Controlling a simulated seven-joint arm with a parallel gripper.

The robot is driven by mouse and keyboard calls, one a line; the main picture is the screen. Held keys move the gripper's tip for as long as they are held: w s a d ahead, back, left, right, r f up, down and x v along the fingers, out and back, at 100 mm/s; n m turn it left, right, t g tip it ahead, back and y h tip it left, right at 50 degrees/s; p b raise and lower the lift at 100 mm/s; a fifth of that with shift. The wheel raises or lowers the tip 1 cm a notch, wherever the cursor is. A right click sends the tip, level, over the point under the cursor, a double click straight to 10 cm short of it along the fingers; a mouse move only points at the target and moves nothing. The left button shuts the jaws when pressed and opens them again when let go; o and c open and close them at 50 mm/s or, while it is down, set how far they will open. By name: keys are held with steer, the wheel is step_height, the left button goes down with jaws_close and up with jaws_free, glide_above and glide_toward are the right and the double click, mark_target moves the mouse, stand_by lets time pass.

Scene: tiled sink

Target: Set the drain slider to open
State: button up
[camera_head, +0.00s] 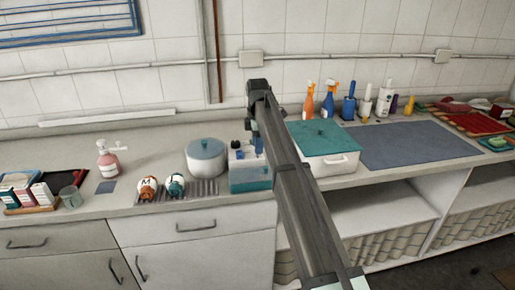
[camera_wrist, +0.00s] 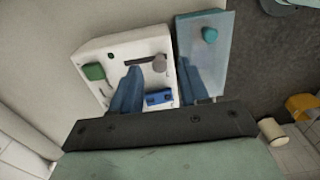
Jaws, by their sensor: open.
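A white box (camera_wrist: 105,52) lies under my gripper (camera_wrist: 164,66) in the wrist view. Its face has a dark slot (camera_wrist: 138,61) with a grey round knob (camera_wrist: 159,63) at the slot's right end, a green piece (camera_wrist: 94,72) on the left and a blue block (camera_wrist: 158,98) below. No open or closed marking is readable. My blue fingers are apart, one on each side of the knob, with nothing between them; contact cannot be told. In the head view my arm hides much of the white box (camera_head: 241,153).
A teal panel with a round knob (camera_wrist: 209,36) adjoins the box's right side. In the head view a grey lidded pot (camera_head: 206,160) and two bottles on a drain grate (camera_head: 205,187) stand left. A teal-lidded white box (camera_head: 327,160) stands right, with spray bottles (camera_head: 329,100) behind.

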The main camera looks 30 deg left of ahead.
steer(key=shift+f, duration=0.95)
steer(key=shift+c, duration=0.3)
jaws_close()
